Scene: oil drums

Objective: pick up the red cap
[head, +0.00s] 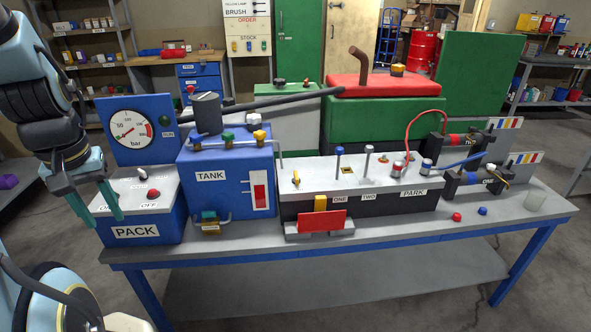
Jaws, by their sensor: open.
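A small red cap (456,216) lies on the grey bench top (400,226) near its front right. A small blue cap (483,211) lies just to its right, apart from it. My gripper (99,228) is at the far left, pointing down in front of the PACK box (137,233). Its two teal fingers are apart with nothing between them. It is far from the red cap, across most of the bench's length.
The blue TANK box (212,180) and the long PARK unit (400,201), with upright levers, stand between my gripper and the caps. A red plate (322,221) sticks out at the front. Bare bench surrounds the caps.

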